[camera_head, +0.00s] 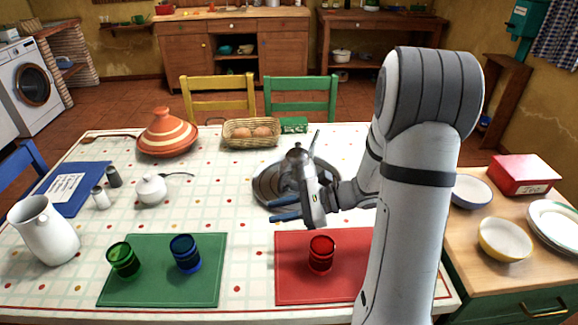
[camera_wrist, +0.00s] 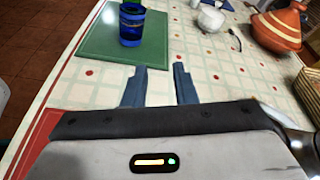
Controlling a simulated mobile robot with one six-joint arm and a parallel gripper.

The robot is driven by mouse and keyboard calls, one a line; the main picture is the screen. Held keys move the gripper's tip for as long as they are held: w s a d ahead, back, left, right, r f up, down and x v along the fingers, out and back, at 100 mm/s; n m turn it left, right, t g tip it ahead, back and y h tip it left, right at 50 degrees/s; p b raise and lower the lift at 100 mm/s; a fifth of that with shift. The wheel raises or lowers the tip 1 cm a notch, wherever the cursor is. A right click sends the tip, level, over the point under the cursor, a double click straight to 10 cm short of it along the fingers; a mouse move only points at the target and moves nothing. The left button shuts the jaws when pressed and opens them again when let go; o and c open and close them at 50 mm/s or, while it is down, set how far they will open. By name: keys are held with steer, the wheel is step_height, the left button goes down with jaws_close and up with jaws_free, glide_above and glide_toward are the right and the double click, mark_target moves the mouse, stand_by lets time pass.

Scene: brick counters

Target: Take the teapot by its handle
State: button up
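A dark metal teapot (camera_head: 297,161) stands on a round silver tray (camera_head: 266,186) in the middle right of the table. My gripper (camera_head: 284,208) is in front of the teapot in the head view and hides its lower part. A thin piece sticks up at the teapot's right; I cannot tell whether it is the handle or the spout. My gripper's two blue fingers point left, apart and with nothing between them. In the wrist view the gripper (camera_wrist: 160,86) is also open and empty, over bare tablecloth. A metal edge shows at that view's lower right.
A blue glass (camera_head: 185,253) and a green glass (camera_head: 123,260) stand on a green mat (camera_head: 205,290). A red glass (camera_head: 321,254) stands on a red mat (camera_head: 292,287), near my gripper. A bread basket (camera_head: 232,143) and tagine (camera_head: 165,135) stand farther back.

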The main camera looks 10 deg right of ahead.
mark_target(284, 188)
steer(key=w+d+f+m+t, duration=0.1)
steer(key=w+d+m+t, duration=0.2)
steer(key=w+d+f+m+t, duration=0.2)
steer(key=d+m+t, duration=0.1)
steer(key=w+d+f+m+t, duration=0.2)
steer(key=w+d+m, duration=0.1)
steer(key=shift+w+d+f+t+h, duration=0.2)
steer(key=shift+w+d+t+h, duration=0.05)
steer(key=shift+w+t+h, duration=0.15)
steer(key=shift+w+f+m, duration=0.1)
steer(key=shift+w+m, duration=0.15)
steer(key=shift+m, duration=0.05)
steer(key=shift+t, duration=0.3)
steer(key=x, duration=0.7)
steer(key=shift+a+f, duration=0.25)
jaws_close()
steer(key=shift+r+p, duration=0.15)
steer(key=shift+p, duration=0.15)
